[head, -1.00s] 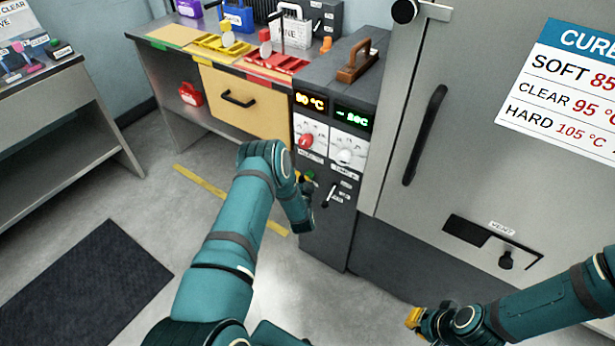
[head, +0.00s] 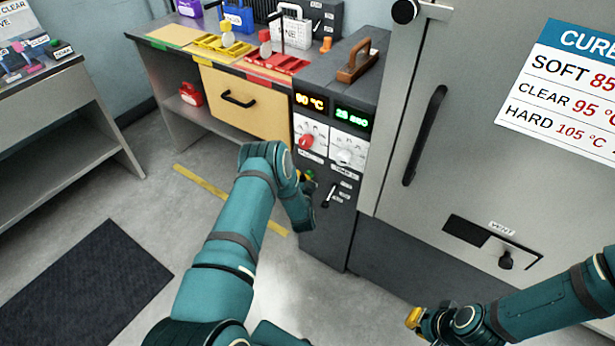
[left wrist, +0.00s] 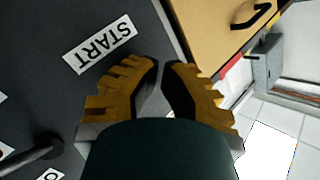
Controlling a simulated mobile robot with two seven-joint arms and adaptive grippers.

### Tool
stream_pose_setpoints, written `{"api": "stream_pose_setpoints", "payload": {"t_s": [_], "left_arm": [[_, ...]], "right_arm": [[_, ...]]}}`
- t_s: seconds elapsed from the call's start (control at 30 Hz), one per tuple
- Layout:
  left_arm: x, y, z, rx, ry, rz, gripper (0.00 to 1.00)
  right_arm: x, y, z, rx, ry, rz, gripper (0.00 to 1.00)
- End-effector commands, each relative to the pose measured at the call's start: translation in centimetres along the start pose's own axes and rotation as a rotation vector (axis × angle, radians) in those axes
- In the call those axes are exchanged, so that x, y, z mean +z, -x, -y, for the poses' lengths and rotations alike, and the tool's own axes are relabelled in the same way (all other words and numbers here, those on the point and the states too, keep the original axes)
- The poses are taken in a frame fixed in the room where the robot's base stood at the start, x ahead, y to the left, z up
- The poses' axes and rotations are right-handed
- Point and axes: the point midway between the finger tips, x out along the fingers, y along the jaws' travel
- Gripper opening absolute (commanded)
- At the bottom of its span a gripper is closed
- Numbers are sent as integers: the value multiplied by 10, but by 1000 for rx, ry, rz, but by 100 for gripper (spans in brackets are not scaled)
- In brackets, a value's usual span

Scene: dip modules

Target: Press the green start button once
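The grey control panel (head: 328,225) stands left of the big grey door. A small green spot, apparently the start button (head: 309,175), shows right beside the fingers of my left gripper (head: 303,179). In the left wrist view the yellow fingers of my left gripper (left wrist: 162,66) have their tips together with nothing seen held, close to the panel below the START label (left wrist: 100,45). The button is hidden in that view, so I cannot tell whether the tips touch it. My right gripper (head: 414,318) is low at the right, its fingers partly shown.
Above the fingers are an orange temperature display (head: 310,101), a green seconds display (head: 352,117), a red knob (head: 306,141) and a white knob (head: 345,156). A black lever (head: 328,195) is just right. A yellow drawer (head: 243,100) is at the left.

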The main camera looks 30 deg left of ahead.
Motion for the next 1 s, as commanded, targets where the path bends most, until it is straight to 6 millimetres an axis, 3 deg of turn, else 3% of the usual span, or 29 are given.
{"api": "stream_pose_setpoints", "payload": {"t_s": [0.37, 0.73, 1.0], "left_arm": [[6, 14, 8, 1, 0, 0, 0], [8, 16, 9, 1, 0, 0, 0], [17, 34, 19, 0, -1, 1, 0]], "right_arm": [[-1, 9, 4, 0, 0, 0, 0], [-1, 10, 4, 0, 0, 0, 0], [-2, 21, 8, 0, 0, 0, 0]]}}
